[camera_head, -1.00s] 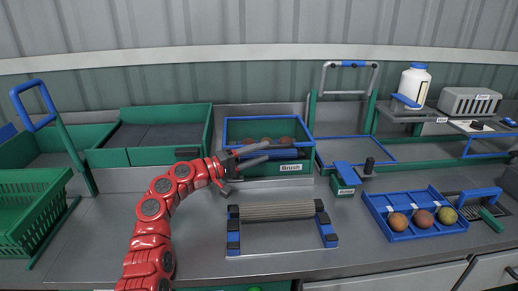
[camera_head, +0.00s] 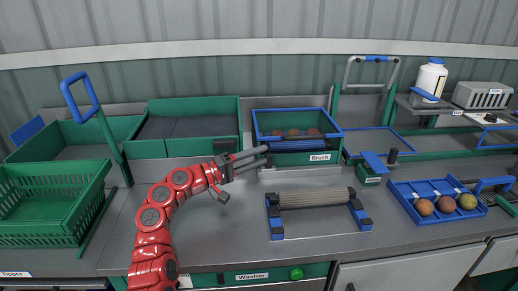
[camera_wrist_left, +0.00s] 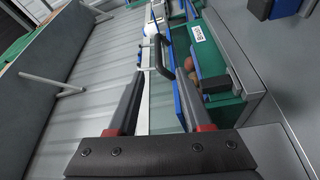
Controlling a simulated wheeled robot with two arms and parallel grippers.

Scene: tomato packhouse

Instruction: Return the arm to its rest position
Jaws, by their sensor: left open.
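My left arm is red and comes in from the lower left of the head view. Its left gripper (camera_head: 266,155) is open, with two grey fingers spread and nothing visible between them. The fingers point right, in front of the Brush bin (camera_head: 320,157) and above the grey bench. I cannot tell whether they touch the bin. In the left wrist view the same gripper (camera_wrist_left: 160,78) shows its fingers apart, with the bin's green and blue walls beside the right finger. My right gripper is not in view.
A roller on a blue-ended frame (camera_head: 316,199) stands on the bench right of the arm. A blue tray (camera_head: 436,221) with three fruits is farther right. Green crates (camera_head: 50,205) stand left and behind. Bare bench (camera_head: 240,235) lies between the arm and roller.

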